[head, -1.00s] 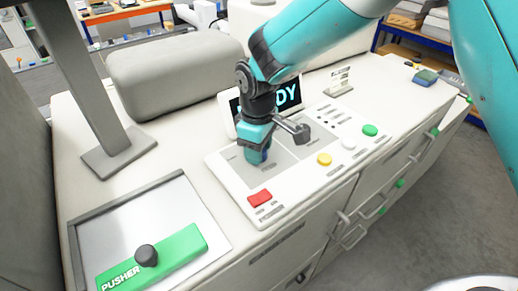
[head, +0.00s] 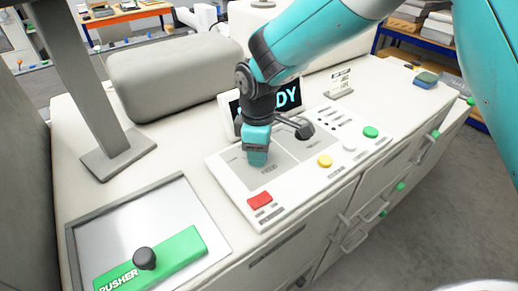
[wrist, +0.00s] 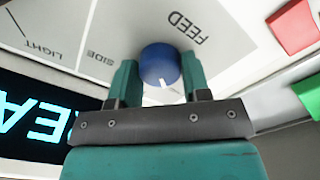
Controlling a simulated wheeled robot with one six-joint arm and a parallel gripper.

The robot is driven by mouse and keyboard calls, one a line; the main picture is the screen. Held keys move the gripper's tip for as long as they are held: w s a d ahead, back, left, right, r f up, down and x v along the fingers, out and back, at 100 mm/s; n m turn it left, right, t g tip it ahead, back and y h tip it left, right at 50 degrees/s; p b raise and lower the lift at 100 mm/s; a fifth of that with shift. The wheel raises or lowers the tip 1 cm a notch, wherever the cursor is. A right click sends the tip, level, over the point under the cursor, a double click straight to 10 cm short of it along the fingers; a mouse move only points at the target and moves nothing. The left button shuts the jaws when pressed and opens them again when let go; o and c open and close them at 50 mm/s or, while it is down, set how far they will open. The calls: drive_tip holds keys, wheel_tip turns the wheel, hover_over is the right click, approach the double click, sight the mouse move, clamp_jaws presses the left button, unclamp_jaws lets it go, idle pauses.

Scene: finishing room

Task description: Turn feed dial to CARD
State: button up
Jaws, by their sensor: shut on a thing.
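The feed dial (wrist: 160,65) is a round blue knob on the pale control panel (wrist: 105,25), beside the printed word FEED. In the wrist view a white mark on the dial's rim points down toward my gripper's body. My gripper (wrist: 158,72) has its teal fingers on both sides of the dial and is shut on it. LIGHT and SIDE are printed to the left of the dial; I cannot make out a CARD label. In the head view my gripper (head: 256,157) points down onto the panel's left part and hides the dial.
A red button (head: 260,200) sits just in front of the dial area. Yellow (head: 325,161), white and green buttons are to the right. A lit screen (head: 287,97) stands behind. A green pusher plate (head: 160,258) with a black knob is at front left.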

drive_tip(key=o, duration=0.9)
drive_tip(key=shift+w, duration=0.1)
drive_tip(key=shift+r, duration=0.15)
wheel_tip(320, 180, up, 17)
drive_tip(key=b, duration=0.3)
drive_tip(key=shift+r+b, duration=0.15)
drive_tip(key=shift+b, duration=0.2)
drive_tip(key=s+d+f+m+y, duration=0.1)
drive_tip(key=s+d+f+m, duration=0.1)
drive_tip(key=s, duration=0.5)
drive_tip(key=s+d+f+m+y+b, duration=0.1)
drive_tip(key=s+d+f+m, duration=0.1)
drive_tip(key=s+d+m, duration=0.2)
drive_tip(key=s+d+f+m+y, duration=0.2)
drive_tip(key=s+d, duration=0.5)
drive_tip(key=s, duration=0.4)
drive_tip(key=shift+s+d+f+m, duration=0.15)
drive_tip(key=shift+d+f+m, duration=0.15)
drive_tip(key=shift+f+m, duration=0.15)
